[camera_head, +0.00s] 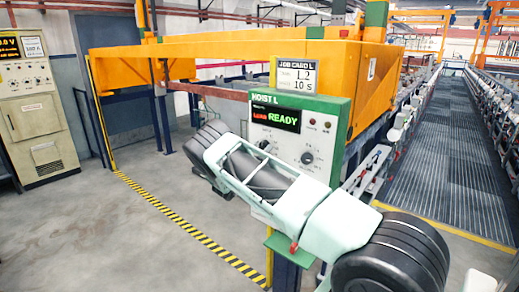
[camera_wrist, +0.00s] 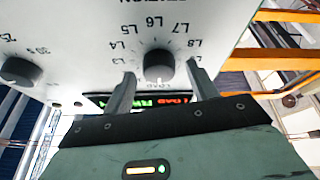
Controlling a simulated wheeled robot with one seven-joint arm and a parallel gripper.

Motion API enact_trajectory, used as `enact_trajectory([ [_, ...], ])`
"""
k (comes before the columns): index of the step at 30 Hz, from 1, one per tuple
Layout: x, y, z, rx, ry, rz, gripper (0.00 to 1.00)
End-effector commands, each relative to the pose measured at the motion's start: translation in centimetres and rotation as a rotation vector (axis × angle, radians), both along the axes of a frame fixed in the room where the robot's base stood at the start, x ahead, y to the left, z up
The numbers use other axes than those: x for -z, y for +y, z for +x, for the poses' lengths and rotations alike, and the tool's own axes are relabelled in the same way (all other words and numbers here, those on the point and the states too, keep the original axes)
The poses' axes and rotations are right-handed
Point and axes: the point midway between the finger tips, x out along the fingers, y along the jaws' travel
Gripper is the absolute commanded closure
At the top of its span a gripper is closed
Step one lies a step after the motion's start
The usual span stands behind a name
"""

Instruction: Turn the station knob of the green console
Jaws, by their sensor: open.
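The green console (camera_head: 339,143), marked HOIST L, stands in the middle of the head view with a lit display reading LOAD READY. Its station knob (camera_wrist: 158,64) is a round black dial in the wrist view, ringed by L-number labels and LOAD. Its pale pointer mark seems to face LOAD. My gripper (camera_wrist: 160,74) is open, with one finger on each side of the station knob; I cannot tell if they touch it. The panel appears upside down in the wrist view.
A second knob with seconds labels (camera_wrist: 20,72) sits beside the station knob. A job card (camera_head: 297,74) stands on top of the console. An orange hoist structure (camera_head: 300,65) is behind. A beige cabinet (camera_head: 33,115) stands at left. Open floor (camera_head: 110,235) lies at left.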

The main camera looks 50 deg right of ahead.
Motion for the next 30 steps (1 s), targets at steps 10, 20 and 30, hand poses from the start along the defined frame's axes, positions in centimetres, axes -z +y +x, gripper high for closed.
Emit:
enact_trajectory([
  [10, 0.03, 0.01, -0.01, 0.0, 0.0, 0.0, 0.87],
  [20, 0.33, 0.02, 0.04, 0.001, -0.033, 0.003, 0.86],
  [30, 0.92, -0.04, 0.12, 0.002, -0.211, 0.015, 0.86],
])
